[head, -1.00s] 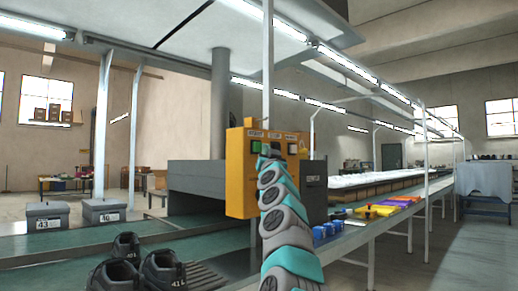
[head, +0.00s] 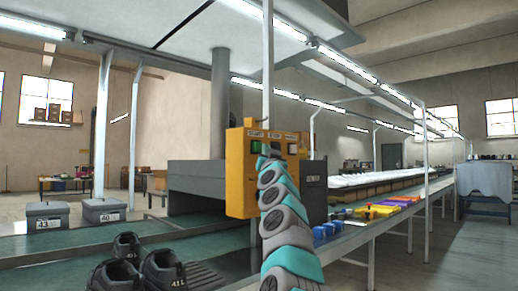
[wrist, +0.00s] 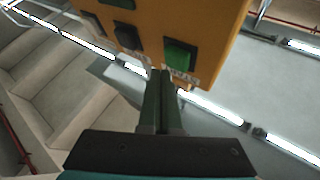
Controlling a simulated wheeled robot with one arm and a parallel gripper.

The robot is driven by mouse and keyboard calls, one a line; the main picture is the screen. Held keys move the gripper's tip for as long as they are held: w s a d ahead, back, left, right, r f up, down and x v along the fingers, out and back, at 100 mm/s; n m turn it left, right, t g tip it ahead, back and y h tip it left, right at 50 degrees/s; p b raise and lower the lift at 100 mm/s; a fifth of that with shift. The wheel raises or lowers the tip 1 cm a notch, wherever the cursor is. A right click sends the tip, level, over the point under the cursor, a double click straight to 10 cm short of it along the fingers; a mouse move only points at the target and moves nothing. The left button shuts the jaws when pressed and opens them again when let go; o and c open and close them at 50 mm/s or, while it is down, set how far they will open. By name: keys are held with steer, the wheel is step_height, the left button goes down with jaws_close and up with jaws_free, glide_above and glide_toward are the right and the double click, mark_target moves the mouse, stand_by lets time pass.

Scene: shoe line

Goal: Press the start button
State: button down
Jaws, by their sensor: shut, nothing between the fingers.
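A yellow control box (head: 238,180) is mounted on a post in the middle of the head view. The green start button (head: 256,147) sits on its upper left under a label. In the wrist view the box (wrist: 215,25) appears upside down, with the green start button (wrist: 180,54) and its label. My gripper (wrist: 160,78) is shut and empty. Its fingertips appear just beside the start button's label; I cannot tell whether they touch the box. In the head view my arm covers part of the box front and hides the fingertips.
A dark button (wrist: 124,30) is beside the start button on the same box. Black shoes (head: 160,270) stand on the green conveyor (head: 60,248) at the front left. Grey boxes (head: 102,210) stand behind them.

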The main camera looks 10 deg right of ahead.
steer(key=shift+w+a, duration=0.1)
steer(key=shift+w, duration=0.05)
steer(key=shift+w+a, duration=0.15)
